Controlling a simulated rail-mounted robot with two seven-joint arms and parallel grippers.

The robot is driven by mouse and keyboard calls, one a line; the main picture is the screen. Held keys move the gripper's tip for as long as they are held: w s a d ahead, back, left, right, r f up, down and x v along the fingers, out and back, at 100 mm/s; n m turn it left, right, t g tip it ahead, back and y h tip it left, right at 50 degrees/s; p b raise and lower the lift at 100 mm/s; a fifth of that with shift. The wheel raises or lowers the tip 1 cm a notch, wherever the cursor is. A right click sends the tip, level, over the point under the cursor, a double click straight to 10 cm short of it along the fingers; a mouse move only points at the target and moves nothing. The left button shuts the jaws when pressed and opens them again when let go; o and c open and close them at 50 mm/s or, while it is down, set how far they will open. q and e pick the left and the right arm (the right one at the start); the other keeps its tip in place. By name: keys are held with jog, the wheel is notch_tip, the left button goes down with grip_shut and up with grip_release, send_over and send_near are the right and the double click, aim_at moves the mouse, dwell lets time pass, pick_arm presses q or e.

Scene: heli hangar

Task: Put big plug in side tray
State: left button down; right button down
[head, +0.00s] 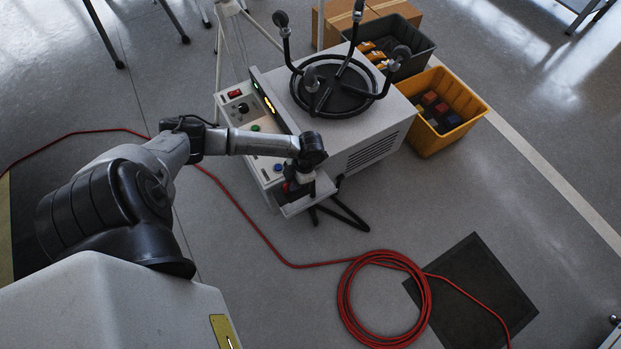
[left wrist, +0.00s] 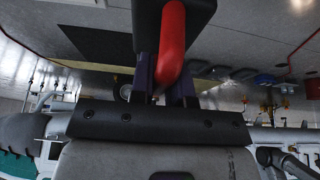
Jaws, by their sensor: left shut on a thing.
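My left gripper (head: 298,183) is over the front right corner of the white machine (head: 362,150), above a small light grey side tray (head: 314,199). In the left wrist view, its two dark fingers (left wrist: 163,88) are shut on the big plug, which shows as a black block (left wrist: 148,14) with a thick red curved part (left wrist: 172,42). In the head view the plug is mostly hidden by the wrist and gripper. I cannot tell whether it touches the tray. My right gripper is not in view.
The machine has a control panel (head: 243,108) and a round black rack (head: 335,85) on top. A yellow crate (head: 463,92) and a dark grey crate (head: 420,50) stand behind it. A red cable (head: 345,300) lies coiled on the floor. The floor at right is mostly clear.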

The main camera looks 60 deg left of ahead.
pick_arm(q)
jog(key=w+a+f+b, duration=0.1)
jog(key=w+f+b, duration=0.2)
jog(key=w+a+f+b, duration=0.1)
jog(key=w+f+b, duration=0.2)
jog(key=w+f, duration=0.1)
jog(key=w+a+f+b, duration=0.1)
jog(key=w+f+b, duration=0.2)
jog(key=f, duration=0.1)
jog(key=shift+w+a, duration=0.25)
jog(key=shift+w, duration=0.05)
jog(key=shift+a+f, duration=0.1)
jog(key=shift+f, duration=0.05)
jog(key=c, duration=1.1)
grip_release()
